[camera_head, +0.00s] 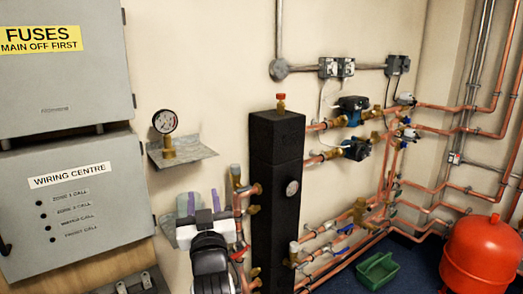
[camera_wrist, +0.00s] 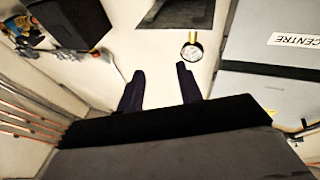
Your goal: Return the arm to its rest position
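My gripper (camera_head: 200,200) is in the lower middle of the head view, in front of the cream wall and left of the tall black manifold column (camera_head: 277,190). Its two dark purple fingers point up and stand apart. In the wrist view my gripper (camera_wrist: 160,72) also shows two separate fingers with only pale wall between them, so it is open and empty. My black and white arm end shows just below the fingers in the head view. The rest of my arm is out of view.
A pressure gauge (camera_head: 165,122) stands on a grey wall shelf (camera_head: 185,152) above my gripper. The grey wiring centre box (camera_head: 75,205) is to the left. Copper pipes and valves run right of the column. A green tray (camera_head: 378,270) and red vessel (camera_head: 482,255) stand at lower right.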

